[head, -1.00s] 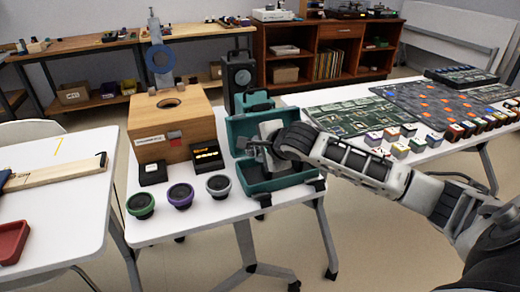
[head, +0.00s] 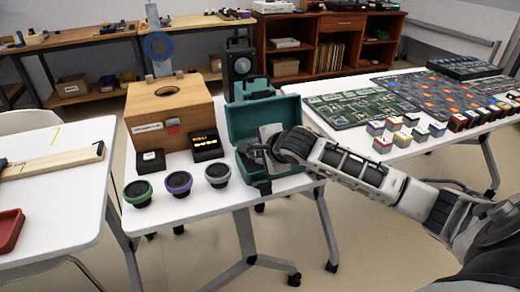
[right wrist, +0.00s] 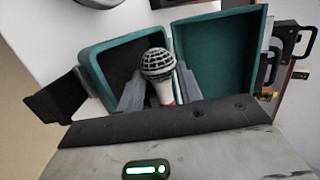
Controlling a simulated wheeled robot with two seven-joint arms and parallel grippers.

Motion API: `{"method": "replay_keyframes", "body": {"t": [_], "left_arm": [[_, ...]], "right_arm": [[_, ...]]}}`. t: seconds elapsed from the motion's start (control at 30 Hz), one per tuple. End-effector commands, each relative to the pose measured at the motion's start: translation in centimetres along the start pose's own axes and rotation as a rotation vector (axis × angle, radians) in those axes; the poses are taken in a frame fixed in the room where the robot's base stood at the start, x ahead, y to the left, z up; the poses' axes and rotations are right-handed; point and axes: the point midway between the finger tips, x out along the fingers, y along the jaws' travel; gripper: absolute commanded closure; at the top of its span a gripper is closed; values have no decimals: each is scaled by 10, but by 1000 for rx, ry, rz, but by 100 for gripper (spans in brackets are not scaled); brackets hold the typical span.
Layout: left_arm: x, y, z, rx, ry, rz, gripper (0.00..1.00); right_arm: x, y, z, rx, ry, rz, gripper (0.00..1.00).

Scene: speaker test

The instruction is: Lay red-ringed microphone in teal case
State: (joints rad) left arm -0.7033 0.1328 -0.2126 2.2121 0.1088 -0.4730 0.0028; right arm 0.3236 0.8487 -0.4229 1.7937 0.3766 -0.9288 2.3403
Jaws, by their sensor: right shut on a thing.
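The teal case (head: 240,121) stands open at the right end of the white table, its lid raised. In the right wrist view the case (right wrist: 88,60) shows a dark-lined half on the left and a plain teal half (right wrist: 222,52) on the right. My right gripper (right wrist: 158,88) is shut on the microphone, over the case. In the head view the gripper (head: 256,154) hides most of the microphone. My left gripper is out of view.
A wooden speaker box (head: 170,106) stands left of the case, with a small display (head: 206,147) and a black block (head: 151,162). Green (head: 138,193), purple (head: 179,183) and grey-ringed (head: 217,174) speaker drivers line the front. A black device (head: 239,62) stands behind the case.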

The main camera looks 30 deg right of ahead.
Motion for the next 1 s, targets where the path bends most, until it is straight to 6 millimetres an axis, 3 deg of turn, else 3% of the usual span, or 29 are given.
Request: {"method": "replay_keyframes", "body": {"t": [1.0], "left_arm": [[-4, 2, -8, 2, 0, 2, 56]], "right_arm": [[-1, 0, 2, 0, 0, 0, 94]]}}
